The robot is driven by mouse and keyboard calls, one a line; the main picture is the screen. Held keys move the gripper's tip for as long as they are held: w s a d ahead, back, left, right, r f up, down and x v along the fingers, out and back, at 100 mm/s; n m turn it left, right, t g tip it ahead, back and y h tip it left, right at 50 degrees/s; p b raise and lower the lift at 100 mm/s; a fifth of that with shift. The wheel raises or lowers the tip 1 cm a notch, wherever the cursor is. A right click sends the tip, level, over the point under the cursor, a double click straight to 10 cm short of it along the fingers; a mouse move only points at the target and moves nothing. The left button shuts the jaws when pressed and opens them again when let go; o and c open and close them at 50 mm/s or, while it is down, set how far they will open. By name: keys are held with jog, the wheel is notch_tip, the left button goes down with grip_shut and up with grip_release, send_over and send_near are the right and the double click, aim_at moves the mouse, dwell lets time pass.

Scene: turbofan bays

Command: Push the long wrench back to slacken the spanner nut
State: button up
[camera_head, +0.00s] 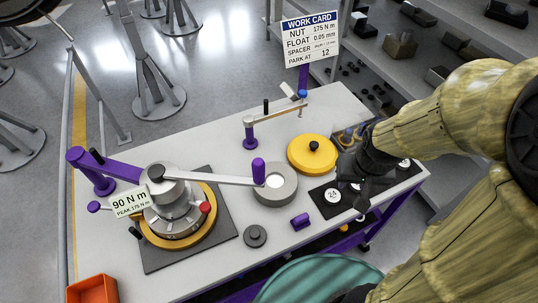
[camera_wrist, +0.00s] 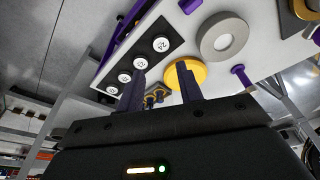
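The long wrench (camera_head: 215,178) is a pale bar with a purple handle (camera_head: 259,172) at its right end. It runs from the top of the grey spanner nut assembly (camera_head: 172,210) out to the right, its handle over a grey ring. The assembly sits in a yellow ring on a dark square plate. A tag (camera_head: 131,203) reads 90 N m, peak 175 N m. My gripper (camera_head: 350,192) is at the table's right side, well apart from the wrench. In the wrist view its two fingers (camera_wrist: 160,92) stand apart with nothing held between them.
A work card (camera_head: 310,38) stands at the back. A small purple block (camera_head: 300,221) and an orange bin (camera_head: 92,289) are nearer the front.

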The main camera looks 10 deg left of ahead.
jog(key=shift+a, duration=0.1)
jog(key=o, duration=0.3)
jog(key=shift+s, duration=0.3)
jog(key=w+a+r+n+g, duration=0.1)
jog(key=a+r+n, duration=0.3)
jog(key=a+r, duration=0.4)
jog(key=a+r+n+g+p, duration=0.1)
jog(key=a+r+n, duration=0.4)
jog(key=a+r, duration=0.4)
jog(key=a, duration=0.5)
jog(key=shift+w+g, duration=0.3)
jog(key=shift+w, duration=0.05)
jog(key=shift+f+p, duration=0.1)
jog(key=shift+p, duration=0.2)
